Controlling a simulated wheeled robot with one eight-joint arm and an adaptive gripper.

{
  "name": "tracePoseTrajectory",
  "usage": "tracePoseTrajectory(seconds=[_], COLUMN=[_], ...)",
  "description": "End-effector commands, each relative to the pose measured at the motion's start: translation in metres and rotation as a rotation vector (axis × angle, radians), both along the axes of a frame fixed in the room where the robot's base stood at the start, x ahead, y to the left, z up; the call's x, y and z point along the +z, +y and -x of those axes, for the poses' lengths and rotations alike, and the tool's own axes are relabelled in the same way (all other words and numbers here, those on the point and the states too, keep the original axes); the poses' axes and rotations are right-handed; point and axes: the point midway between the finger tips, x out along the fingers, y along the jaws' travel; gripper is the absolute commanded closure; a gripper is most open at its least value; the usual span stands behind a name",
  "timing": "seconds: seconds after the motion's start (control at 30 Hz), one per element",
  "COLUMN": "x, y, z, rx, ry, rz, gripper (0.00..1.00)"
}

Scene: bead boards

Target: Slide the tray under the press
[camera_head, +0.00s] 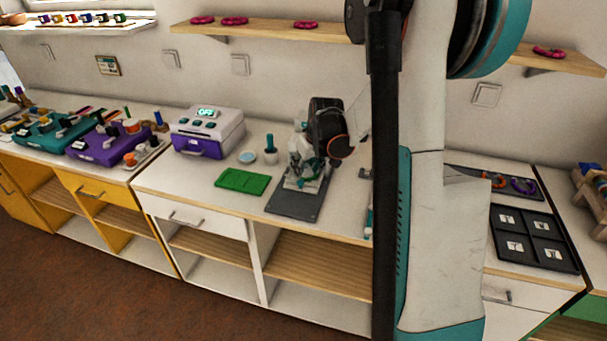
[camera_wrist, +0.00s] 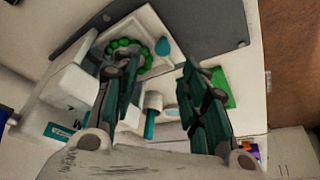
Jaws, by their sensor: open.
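The small white tray (camera_wrist: 147,24) sits on a dark grey base plate (camera_wrist: 208,24) and carries a ring of green beads (camera_wrist: 121,45) and a teal knob (camera_wrist: 162,46). In the head view it shows as a pale patch (camera_head: 303,185) on the plate, partly covered. My gripper (camera_wrist: 158,68) is open, its two dark teal fingers apart and pointing toward the tray. The left finger overlaps the bead ring in the picture; contact is unclear. A white block (camera_wrist: 72,84) at the left looks like part of the press. In the head view, my gripper (camera_head: 305,164) hides most of it.
A green board (camera_head: 243,181), a teal-handled tool (camera_head: 270,150) and a small dish (camera_head: 247,157) lie left of the plate. A white-purple machine reading OFF (camera_head: 207,131) stands behind them. A dark four-section tray (camera_head: 531,232) lies right. The counter's front edge is close.

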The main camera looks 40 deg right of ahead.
Motion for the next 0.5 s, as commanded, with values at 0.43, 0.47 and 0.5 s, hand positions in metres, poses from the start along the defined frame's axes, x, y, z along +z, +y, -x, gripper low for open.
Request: tracePoseTrajectory(seconds=[0.43,0.47,0.5], x=[0.042,0.043,0.043], y=[0.002,0.002,0.002], z=[0.017,0.018,0.018], rx=[0.000,0.000,0.000], ry=[-0.001,-0.001,-0.001], rz=[0.001,0.001,0.001], gripper=[0.60,0.60,0.60])
